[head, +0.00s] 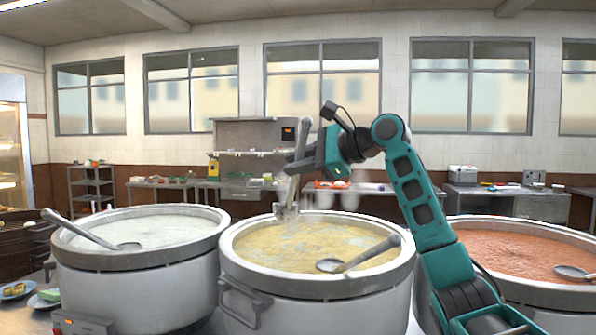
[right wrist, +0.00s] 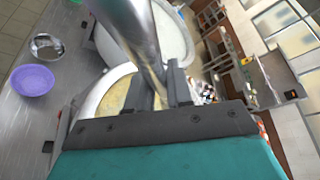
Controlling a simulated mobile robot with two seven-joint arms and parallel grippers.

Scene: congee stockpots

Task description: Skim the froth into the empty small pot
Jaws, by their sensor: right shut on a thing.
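My right gripper (head: 296,160) is shut on a metal utensil (head: 291,190), held nearly upright above the middle stockpot (head: 232,262). Its lower end (head: 286,211) is over the far part of that pot; whether it touches the liquid is unclear. In the right wrist view its thick shiny handle (right wrist: 133,28) passes between the fingers of my gripper (right wrist: 162,88). The middle pot holds yellowish liquid with pale froth (head: 300,240) and a ladle (head: 362,254) resting in it. I cannot identify the empty small pot for certain. My left gripper is not in view.
A pot of white congee (head: 140,229) with a ladle stands left, and a pot of red-orange liquid (head: 520,252) stands right. In the right wrist view, a purple bowl (right wrist: 34,81) and a small metal bowl (right wrist: 46,46) sit on the steel counter (right wrist: 70,75).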

